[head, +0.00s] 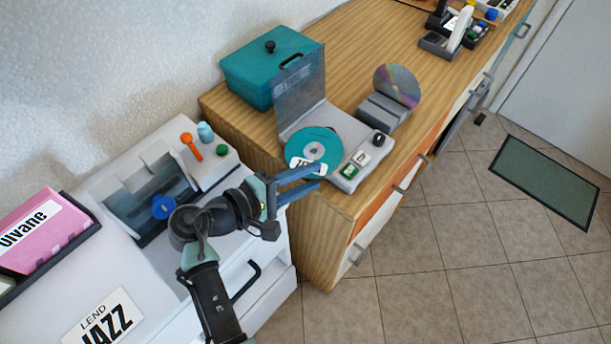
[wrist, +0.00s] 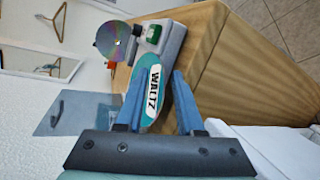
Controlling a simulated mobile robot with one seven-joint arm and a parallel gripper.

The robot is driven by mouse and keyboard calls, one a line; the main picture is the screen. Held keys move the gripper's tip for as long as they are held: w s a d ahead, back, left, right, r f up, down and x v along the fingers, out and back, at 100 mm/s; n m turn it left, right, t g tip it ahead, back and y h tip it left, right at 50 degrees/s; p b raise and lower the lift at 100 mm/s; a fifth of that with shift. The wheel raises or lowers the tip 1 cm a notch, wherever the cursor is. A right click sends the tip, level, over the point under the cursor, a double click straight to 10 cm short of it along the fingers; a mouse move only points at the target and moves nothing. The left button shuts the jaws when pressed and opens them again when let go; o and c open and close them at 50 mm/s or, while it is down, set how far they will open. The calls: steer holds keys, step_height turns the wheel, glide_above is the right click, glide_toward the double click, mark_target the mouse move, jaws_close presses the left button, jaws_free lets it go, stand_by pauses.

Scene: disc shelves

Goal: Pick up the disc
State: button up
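The player's raised transparent lid (head: 300,82) and a teal box (head: 268,65) stand to the left of the disc. A white cabinet with another device (head: 150,195) is nearer. Player buttons (head: 362,158) sit right of the disc.

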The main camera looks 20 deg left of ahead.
steer(key=shift+s+a+f, duration=0.1)
steer(key=shift+f, duration=0.2)
steer(key=shift+s+a+r, duration=0.1)
steer(key=shift+s+a, duration=0.25)
steer(key=v, duration=1.2)
steer(key=shift+d+r, duration=0.2)
steer(key=shift+r, duration=0.1)
